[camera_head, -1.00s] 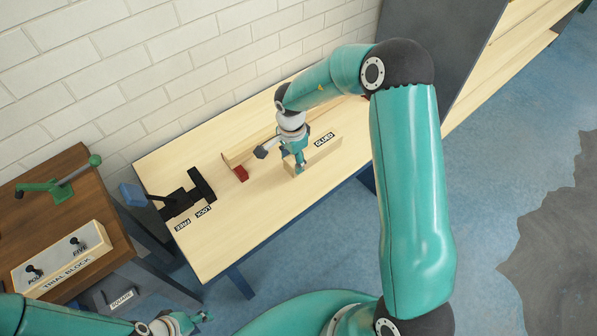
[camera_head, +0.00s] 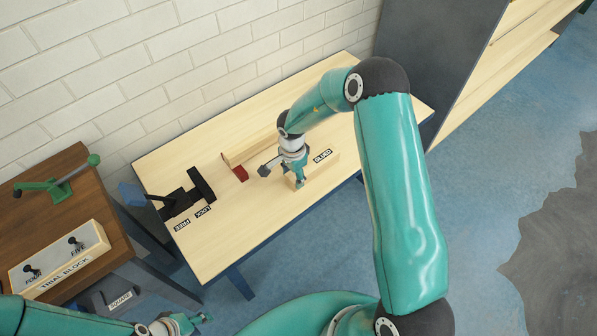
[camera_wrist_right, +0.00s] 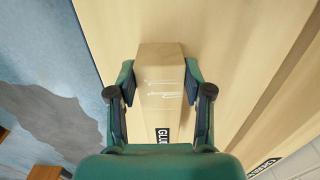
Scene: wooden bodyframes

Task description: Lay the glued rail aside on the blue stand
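I cannot tell whether the rail touches the bench top. The bench has blue legs; I make out no separate blue stand. My left gripper (camera_head: 188,322) is low at the left, its opening unclear.
A longer wooden piece (camera_head: 252,147) with a red block (camera_head: 238,173) lies behind my right gripper. A black clamp (camera_head: 182,200) with LOCK and FREE labels stands at the bench's left. A brown table (camera_head: 35,215) holds a trial block (camera_head: 62,262). The bench's front left is clear.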

